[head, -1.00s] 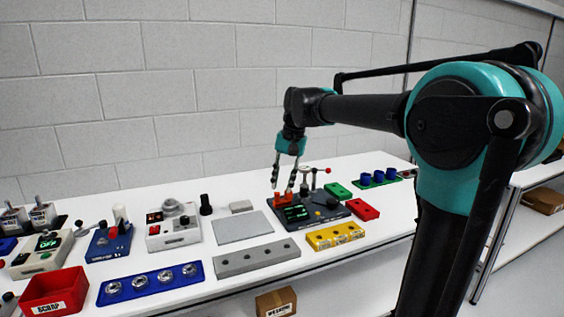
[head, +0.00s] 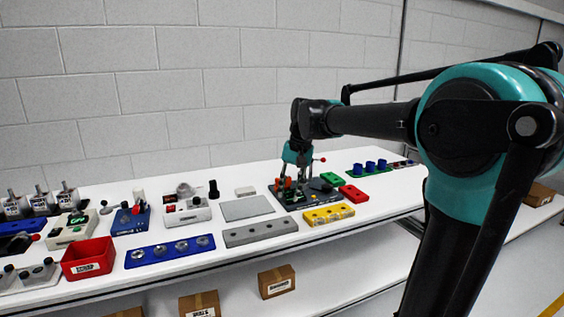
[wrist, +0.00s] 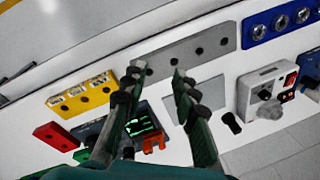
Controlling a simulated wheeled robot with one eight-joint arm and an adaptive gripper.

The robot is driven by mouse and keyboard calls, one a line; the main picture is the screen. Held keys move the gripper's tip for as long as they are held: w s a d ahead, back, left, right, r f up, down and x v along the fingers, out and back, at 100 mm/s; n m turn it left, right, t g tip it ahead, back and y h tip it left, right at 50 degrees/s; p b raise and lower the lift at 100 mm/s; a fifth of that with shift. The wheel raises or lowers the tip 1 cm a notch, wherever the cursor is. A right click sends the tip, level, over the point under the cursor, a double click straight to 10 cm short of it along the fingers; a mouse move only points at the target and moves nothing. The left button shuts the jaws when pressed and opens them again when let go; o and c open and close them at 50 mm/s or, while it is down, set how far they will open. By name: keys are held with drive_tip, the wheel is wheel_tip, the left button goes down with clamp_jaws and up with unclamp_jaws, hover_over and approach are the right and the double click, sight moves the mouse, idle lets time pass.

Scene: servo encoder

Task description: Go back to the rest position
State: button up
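My gripper (head: 291,181) hangs from the end of my arm over the dark device with a green screen (head: 317,199), hiding part of it in the head view. In the wrist view my gripper (wrist: 155,76) has its two fingers spread well apart, with nothing held between them. The device's green screen (wrist: 143,124) and an orange part (wrist: 153,143) show between and beyond the fingers. Whether the fingers touch the device cannot be told.
Around the device are a yellow block (head: 328,215), a red block (head: 353,194), a grey holed block (head: 260,231) and a flat grey plate (head: 246,208). A blue tray (head: 150,253) and red scrap bin (head: 88,258) stand to the left. Boxes (head: 277,281) lie below the bench.

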drive_tip(key=s+d+f+n+t+h, duration=0.1)
drive_tip(key=s+d+f, duration=0.7)
drive_tip(key=f, duration=0.4)
drive_tip(key=s+d+f+n+t+h, duration=0.1)
drive_tip(key=s+d+f+t, duration=0.1)
drive_tip(key=s+d+f, duration=0.6)
wheel_tip(320, 180, down, 4)
drive_tip(key=s, duration=0.3)
drive_tip(key=shift+d+f, duration=0.15)
drive_tip(key=shift+d, duration=0.25)
